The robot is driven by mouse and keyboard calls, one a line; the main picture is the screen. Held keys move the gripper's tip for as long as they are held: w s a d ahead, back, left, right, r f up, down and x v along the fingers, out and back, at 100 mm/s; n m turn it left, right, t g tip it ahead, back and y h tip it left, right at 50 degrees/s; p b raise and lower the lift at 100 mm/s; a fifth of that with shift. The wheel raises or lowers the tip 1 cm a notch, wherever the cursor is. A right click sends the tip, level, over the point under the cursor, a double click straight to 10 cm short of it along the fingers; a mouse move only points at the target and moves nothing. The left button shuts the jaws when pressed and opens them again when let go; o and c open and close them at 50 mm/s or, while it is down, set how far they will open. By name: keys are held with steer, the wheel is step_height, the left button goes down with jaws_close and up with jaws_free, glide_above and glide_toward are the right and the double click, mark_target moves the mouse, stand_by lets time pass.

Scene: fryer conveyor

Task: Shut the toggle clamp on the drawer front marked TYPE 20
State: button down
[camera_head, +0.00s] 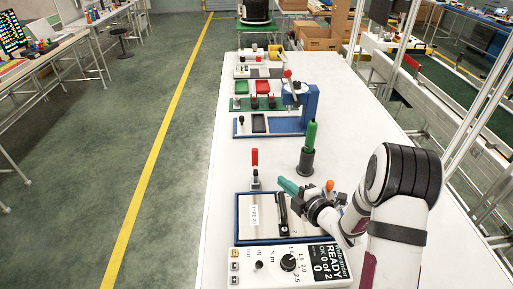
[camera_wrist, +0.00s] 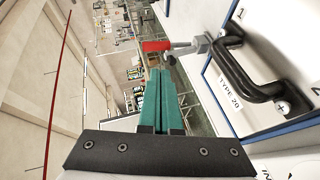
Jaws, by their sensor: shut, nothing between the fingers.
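The drawer front (camera_head: 243,232) is a pale panel in a blue frame near the table's front, with a TYPE 20 label (camera_head: 254,216) and a black bar handle (camera_head: 282,215). The toggle clamp (camera_head: 255,163) is at its far edge, its red handle standing upright from the panel. In the wrist view the clamp's red handle (camera_wrist: 155,46) and metal body (camera_wrist: 195,46) show beyond my fingertips. My gripper (camera_head: 287,187) has green fingers, shut and empty, to the right of the clamp and apart from it in the head view. The fingers (camera_wrist: 154,75) lie together in the wrist view.
A control box (camera_head: 290,262) with a knob and READY display sits in front of the panel. A green-handled tool (camera_head: 309,145) stands upright in a dark holder behind my gripper. Blue and green fixtures (camera_head: 270,124) stand farther back.

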steer(key=a+n+y, duration=0.1)
steer(key=s+a+n+y, duration=0.1)
steer(key=shift+s+f+n, duration=0.1)
steer(key=shift+f+n, duration=0.2)
steer(key=shift+f, duration=0.1)
glide_toward(255, 157)
steer(key=w+a, duration=0.1)
steer(key=w+a+f, duration=0.1)
steer(key=a, duration=0.1)
steer(key=w+a, duration=0.1)
steer(key=w, duration=0.1)
steer(key=shift+a+f, duration=0.35)
steer(key=shift+w+d+f, duration=0.1)
steer(key=shift+w+d, duration=0.05)
steer(key=shift+w, duration=0.3)
